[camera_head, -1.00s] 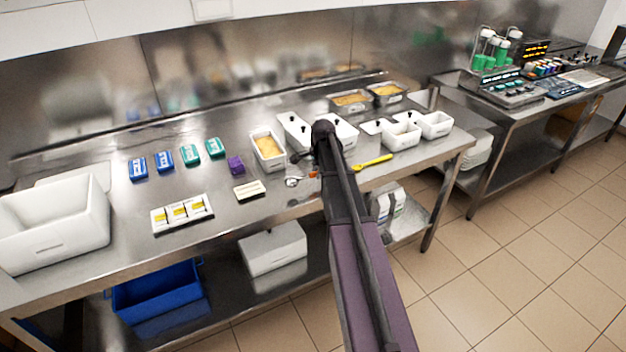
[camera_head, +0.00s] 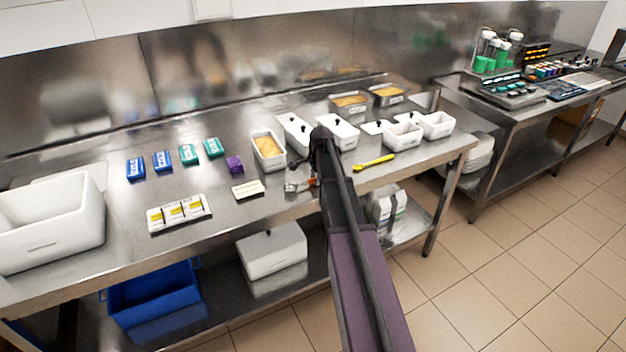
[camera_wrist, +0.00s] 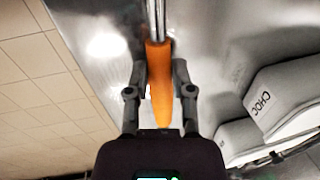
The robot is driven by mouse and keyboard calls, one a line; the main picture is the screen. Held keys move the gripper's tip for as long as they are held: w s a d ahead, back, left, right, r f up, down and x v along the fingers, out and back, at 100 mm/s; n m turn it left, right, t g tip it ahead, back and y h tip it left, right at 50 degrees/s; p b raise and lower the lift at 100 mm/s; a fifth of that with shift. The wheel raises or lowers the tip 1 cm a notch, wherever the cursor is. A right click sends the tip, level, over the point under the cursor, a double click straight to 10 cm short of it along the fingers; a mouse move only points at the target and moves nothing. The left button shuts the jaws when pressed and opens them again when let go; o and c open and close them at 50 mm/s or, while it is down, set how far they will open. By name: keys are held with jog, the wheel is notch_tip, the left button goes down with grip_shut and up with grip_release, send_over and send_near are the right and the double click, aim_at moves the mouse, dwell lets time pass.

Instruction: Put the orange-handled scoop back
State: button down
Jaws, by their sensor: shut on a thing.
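The orange-handled scoop (camera_wrist: 158,75) is between the two fingers of my gripper (camera_wrist: 160,72) in the wrist view. The fingers are shut on its orange handle, and the metal shaft runs up out of the picture. My arm hides most of the gripper there. Whether the scoop touches the table is hard to tell.
White lidded tubs (camera_head: 337,133) stand behind the arm. An open tub with yellow content (camera_head: 268,152) stands to the left. A yellow spoon (camera_head: 374,162) lies to the right. A cream block (camera_head: 248,189) lies left of the scoop. Bare steel (camera_head: 225,227) lies along the front edge.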

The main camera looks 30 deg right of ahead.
jog(key=shift+f, duration=0.15)
jog(key=shift+c, duration=2.4)
grip_release()
notch_tip(320, 180, up, 12)
jog(key=s+p, duration=0.2)
jog(key=p, duration=1)
jog(key=shift+s, duration=0.15)
